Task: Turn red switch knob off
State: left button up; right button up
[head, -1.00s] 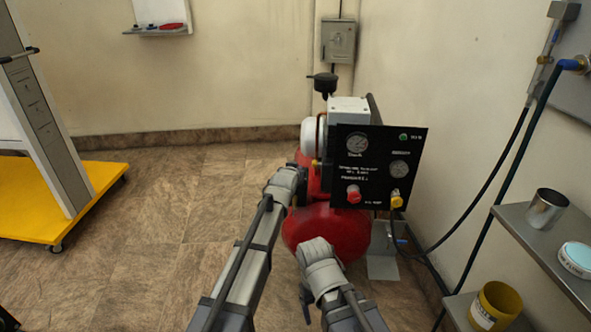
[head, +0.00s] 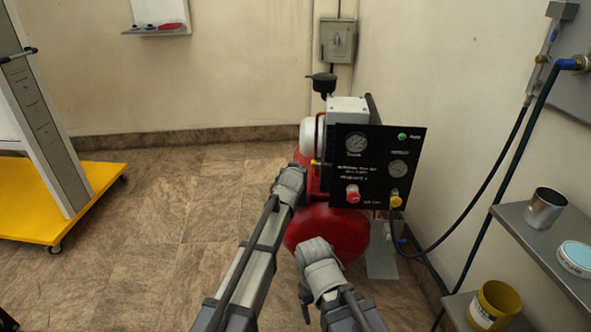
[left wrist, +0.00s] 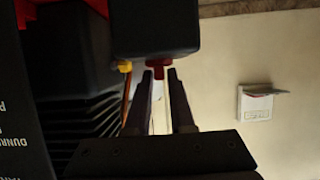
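In the left wrist view a small red knob (left wrist: 158,72) sticks out of a black box (left wrist: 155,30). My left gripper (left wrist: 161,76) is open, with its fingertips on either side of the knob's end; I cannot tell whether they touch it. In the head view my left arm reaches the left side of a black panel (head: 375,172) on a red compressor, and its fingertips are hard to make out. A red knob (head: 352,193) and a yellow knob (head: 396,201) sit on the panel's front. My right wrist shows low in the middle, its fingers unclear.
The red tank (head: 330,228) stands below the panel, close to both arms. A hose runs from the panel to the right wall. Shelves (head: 545,240) with a metal cup (head: 544,208) and a yellow can (head: 494,306) are at right. A yellow cart (head: 75,190) stands left; the floor between is clear.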

pick_arm(q)
jog(key=o, duration=0.3)
jog(key=shift+r, duration=0.1)
jog(key=p+v, duration=0.3)
jog(key=v, duration=0.4)
jog(key=shift+s, duration=0.4)
